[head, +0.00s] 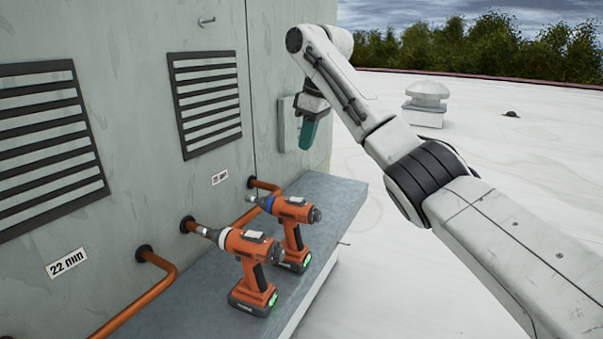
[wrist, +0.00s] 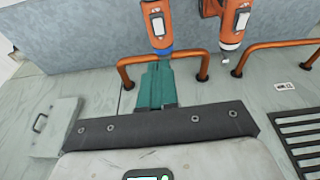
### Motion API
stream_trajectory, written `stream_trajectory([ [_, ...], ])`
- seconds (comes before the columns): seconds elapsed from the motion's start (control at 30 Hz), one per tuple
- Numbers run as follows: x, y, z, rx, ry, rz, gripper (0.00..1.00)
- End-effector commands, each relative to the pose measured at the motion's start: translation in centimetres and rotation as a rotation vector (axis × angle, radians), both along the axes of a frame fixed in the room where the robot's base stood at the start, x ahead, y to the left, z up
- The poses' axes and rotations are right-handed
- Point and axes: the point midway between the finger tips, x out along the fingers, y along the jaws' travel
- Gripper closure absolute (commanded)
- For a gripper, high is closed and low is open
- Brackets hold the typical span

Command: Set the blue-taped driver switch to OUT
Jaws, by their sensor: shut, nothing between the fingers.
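The blue-taped driver (head: 292,212) is orange with a blue band near its nose. It stands upright on the grey ledge, behind a second orange driver (head: 247,252) with a white band. A pale panel sits on top of each; I cannot read a switch position. In the wrist view the blue-taped driver (wrist: 161,23) is at the top centre, the other driver (wrist: 233,22) to its right. My gripper (head: 307,138) has teal fingers, shut and empty, pointing down above and beyond the drivers. In the wrist view my gripper (wrist: 158,66) overlaps the blue band's lower edge, but the head view shows them apart.
The grey ledge (head: 190,308) runs along a metal wall with louvred vents (head: 207,100). Copper pipes (head: 150,290) leave the wall close to the driver noses. A "22 mm" label (head: 67,262) is on the wall. A wall box (wrist: 55,127) shows left in the wrist view. Open roof lies right.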

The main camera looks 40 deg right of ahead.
Motion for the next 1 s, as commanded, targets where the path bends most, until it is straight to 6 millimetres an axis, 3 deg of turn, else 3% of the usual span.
stream_trajectory([
  [0.17,0.4,0.2,-2.2,0.001,0.005,0.000,1.00],
  [0.53,1.9,0.9,-9.0,0.001,0.004,-0.001,1.00],
  [0.7,1.7,0.8,-11.5,0.000,0.002,-0.001,1.00],
  [1.0,1.6,0.7,-13.4,0.000,0.000,0.000,1.00],
])
